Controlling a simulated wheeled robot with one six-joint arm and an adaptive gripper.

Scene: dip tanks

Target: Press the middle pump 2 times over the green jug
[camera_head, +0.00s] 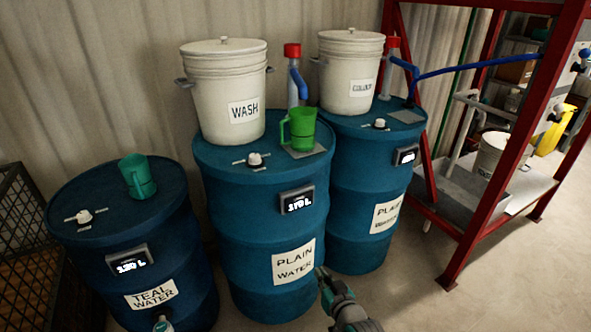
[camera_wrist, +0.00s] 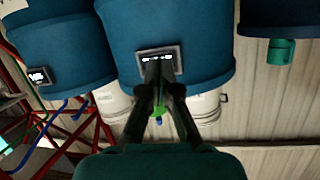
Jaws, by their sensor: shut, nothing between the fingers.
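The pump on the middle drum (camera_head: 292,90) has a red head, a pale body and a blue spout, and stands behind the jug. The bright green jug (camera_head: 303,134) stands upright on a grey plate (camera_head: 308,151) on that drum, below the spout. In the wrist view, a small part of the green jug (camera_wrist: 161,109) shows between my fingers, upside down. My gripper (camera_head: 320,271) is shut and empty, low in front of the middle drum, well below the jug and apart from the pump. In the wrist view my fingertips (camera_wrist: 158,65) overlap the drum's display.
The middle drum (camera_head: 245,215) also carries a white WASH bucket (camera_head: 222,105). The right drum (camera_head: 345,165) bears another white bucket (camera_head: 349,80) and a red-headed pump (camera_head: 392,43). A teal mug (camera_head: 136,177) stands on the left drum (camera_head: 175,225). A red rack (camera_head: 490,160) is at right.

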